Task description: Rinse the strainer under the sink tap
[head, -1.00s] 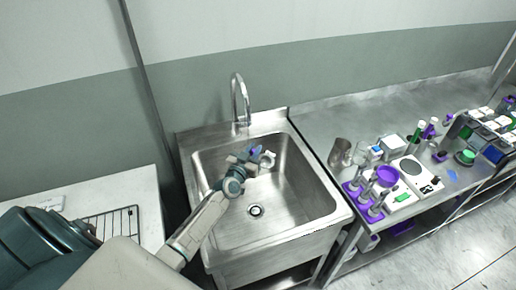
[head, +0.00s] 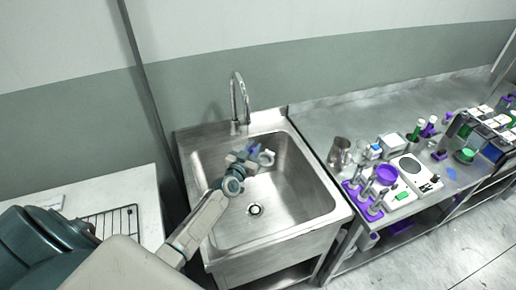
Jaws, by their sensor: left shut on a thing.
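The steel sink (head: 290,189) stands in the middle of the head view. Its curved tap (head: 241,101) rises at the back rim. My left gripper (head: 250,156) is inside the basin near the back, below and slightly in front of the tap. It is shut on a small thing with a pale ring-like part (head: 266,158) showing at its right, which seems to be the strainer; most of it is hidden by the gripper. I cannot tell whether water runs from the tap. My right gripper is not in view.
A steel bench (head: 315,122) to the right holds a metal jug (head: 340,152), a purple bowl (head: 387,175), a scale (head: 416,172) and a purple rack (head: 360,195). A white table (head: 140,183) with a wire rack (head: 112,222) stands at left. The basin's front is clear around the drain (head: 255,209).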

